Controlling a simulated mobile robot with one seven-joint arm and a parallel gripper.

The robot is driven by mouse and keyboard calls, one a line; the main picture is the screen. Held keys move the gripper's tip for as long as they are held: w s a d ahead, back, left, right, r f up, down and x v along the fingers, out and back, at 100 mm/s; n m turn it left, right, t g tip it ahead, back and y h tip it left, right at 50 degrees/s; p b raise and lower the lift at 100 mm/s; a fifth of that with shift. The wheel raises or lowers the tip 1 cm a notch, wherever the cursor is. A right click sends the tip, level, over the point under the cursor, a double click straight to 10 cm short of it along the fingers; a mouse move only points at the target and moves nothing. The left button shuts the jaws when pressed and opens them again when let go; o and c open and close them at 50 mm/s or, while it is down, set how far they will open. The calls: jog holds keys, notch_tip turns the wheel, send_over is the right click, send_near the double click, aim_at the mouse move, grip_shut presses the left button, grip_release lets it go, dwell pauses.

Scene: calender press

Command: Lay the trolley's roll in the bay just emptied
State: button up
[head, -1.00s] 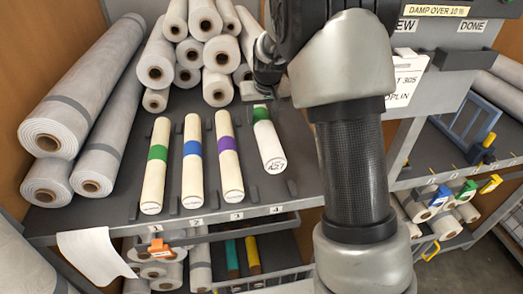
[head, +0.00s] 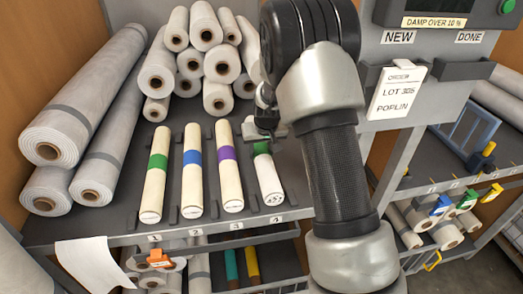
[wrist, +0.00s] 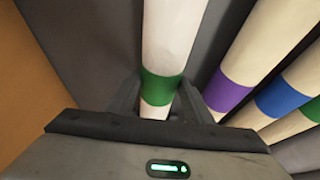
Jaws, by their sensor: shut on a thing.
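A whitish roll (head: 268,180) with a green band and dark marking on its near end lies along bay 4, at the right of the row on the grey shelf (head: 120,212). It is between the bay's dark stops and looks at or very near shelf level; exact contact is not clear. My gripper (wrist: 160,100) is shut on it around the green band (wrist: 162,88), as the wrist view shows. In the head view my gripper is partly hidden behind my arm. The trolley cannot be made out.
Cream rolls with a green band (head: 155,172), a blue band (head: 193,172) and a purple band (head: 229,167) lie in bays 1 to 3, close on one side. Grey fabric rolls (head: 70,110) are piled at left and behind. A sign panel with a lot card (head: 398,92) stands at right.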

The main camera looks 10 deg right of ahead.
jog(key=shift+f, duration=0.15)
jog(key=o, duration=1.4)
jog(key=shift+c, duration=0.2)
